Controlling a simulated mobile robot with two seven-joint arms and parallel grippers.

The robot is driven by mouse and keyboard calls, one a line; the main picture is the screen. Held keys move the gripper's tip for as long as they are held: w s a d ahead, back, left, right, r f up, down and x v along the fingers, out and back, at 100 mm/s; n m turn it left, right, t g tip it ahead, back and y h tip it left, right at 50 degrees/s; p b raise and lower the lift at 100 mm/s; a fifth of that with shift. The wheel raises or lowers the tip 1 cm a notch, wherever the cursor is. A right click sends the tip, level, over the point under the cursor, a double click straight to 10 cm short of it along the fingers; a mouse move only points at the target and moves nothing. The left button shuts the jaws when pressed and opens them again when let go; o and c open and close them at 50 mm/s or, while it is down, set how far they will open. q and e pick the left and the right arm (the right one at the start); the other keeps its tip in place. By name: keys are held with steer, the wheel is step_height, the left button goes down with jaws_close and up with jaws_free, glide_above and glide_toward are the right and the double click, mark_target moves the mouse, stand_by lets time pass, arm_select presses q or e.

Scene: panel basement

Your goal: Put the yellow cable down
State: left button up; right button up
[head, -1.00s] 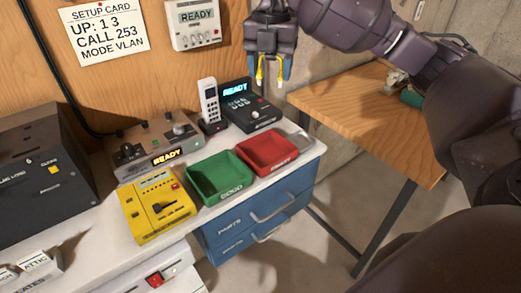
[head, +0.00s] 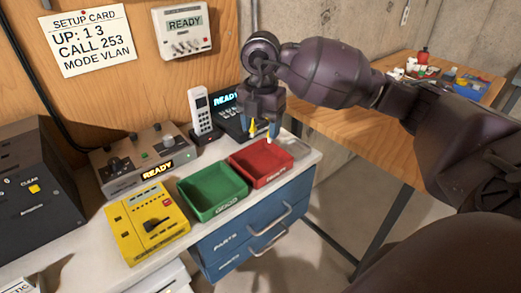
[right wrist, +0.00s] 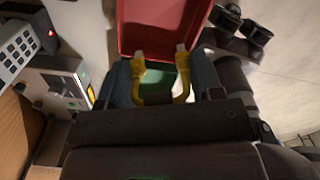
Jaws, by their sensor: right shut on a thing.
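My right gripper (head: 262,132) is shut on the yellow cable (head: 252,128) and holds it above the back edge of the red tray (head: 262,180), near the black desk phone. In the right wrist view the yellow cable (right wrist: 183,85) shows as a loop with two pale plug ends pointing toward the red tray (right wrist: 165,12). The gripper's fingers (right wrist: 160,85) stand on either side of the cable. The middle of the cable is partly hidden by the gripper. My left gripper is not in view.
A green tray (head: 212,207) stands left of the red one, with a yellow tester (head: 146,222) further left. A cordless handset (head: 201,112) and a black desk phone (head: 228,125) stand behind. A wooden table (head: 345,125) at right holds several small items.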

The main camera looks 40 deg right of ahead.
step_height(320, 180, down, 3)
steer(key=shift+f, duration=0.45)
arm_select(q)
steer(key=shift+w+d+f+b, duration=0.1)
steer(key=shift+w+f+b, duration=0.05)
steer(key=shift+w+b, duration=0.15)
arm_select(e)
steer(key=shift+f, duration=1.6)
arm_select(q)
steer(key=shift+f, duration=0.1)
arm_select(e)
steer(key=shift+f, duration=0.6)
steer(key=o, duration=0.9)
steer(key=shift+r, duration=0.6)
step_height(320, 180, up, 11)
steer(key=shift+r+p, duration=0.1)
steer(key=shift+p, duration=0.4)
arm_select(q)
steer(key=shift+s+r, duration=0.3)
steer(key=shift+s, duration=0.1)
arm_select(e)
steer(key=shift+r, duration=0.45)
